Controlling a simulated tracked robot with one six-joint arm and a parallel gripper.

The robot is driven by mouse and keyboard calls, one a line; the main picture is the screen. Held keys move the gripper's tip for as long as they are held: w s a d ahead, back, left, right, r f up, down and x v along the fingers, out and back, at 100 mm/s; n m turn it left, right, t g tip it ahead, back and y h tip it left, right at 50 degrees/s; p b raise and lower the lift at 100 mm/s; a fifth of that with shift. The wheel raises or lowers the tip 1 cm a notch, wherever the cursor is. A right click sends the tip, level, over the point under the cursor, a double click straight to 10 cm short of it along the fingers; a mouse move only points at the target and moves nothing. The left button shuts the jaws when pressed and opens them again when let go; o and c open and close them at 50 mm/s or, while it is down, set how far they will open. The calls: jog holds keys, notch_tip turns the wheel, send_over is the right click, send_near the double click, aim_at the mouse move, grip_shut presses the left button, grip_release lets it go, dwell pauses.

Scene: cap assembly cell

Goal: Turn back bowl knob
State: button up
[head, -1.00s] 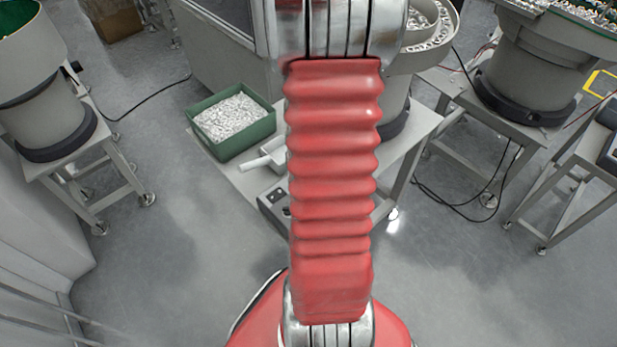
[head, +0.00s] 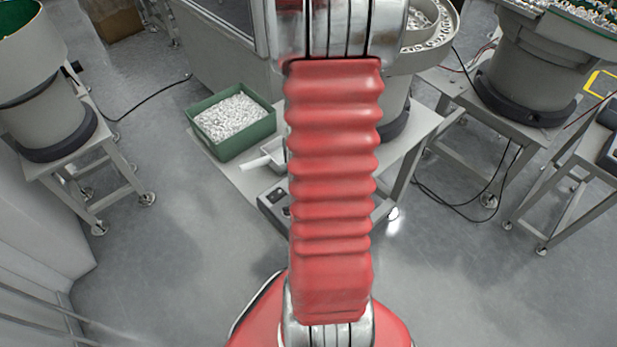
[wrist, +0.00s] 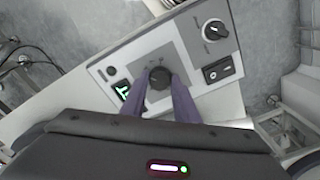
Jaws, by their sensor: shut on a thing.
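The bowl knob (wrist: 159,78) is a round dark knob on a grey control panel (wrist: 195,58) in the wrist view. My gripper (wrist: 160,88) is shut on this knob, with one purple-grey finger on each side of it. The knob's pointer direction is too small to read. In the head view the control box (head: 272,198) stands on the near edge of a grey table, partly hidden behind my red arm. My gripper and the knob do not show in the head view.
On the panel are a second knob (wrist: 215,30), a black rocker switch (wrist: 219,71) and a green-lit switch (wrist: 122,90). A green bin (head: 234,146) of white parts and a white scoop (head: 262,161) lie on the table. Bowl feeders stand left (head: 42,112) and right (head: 527,72).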

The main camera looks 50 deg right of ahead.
jog(key=shift+a+m, duration=0.15)
jog(key=shift+m, duration=1.05)
jog(key=o, duration=1.1)
jog(key=shift+c, duration=0.2)
jog(key=shift+r, duration=0.15)
jog(key=shift+r, duration=0.6)
notch_tip(320, 180, up, 12)
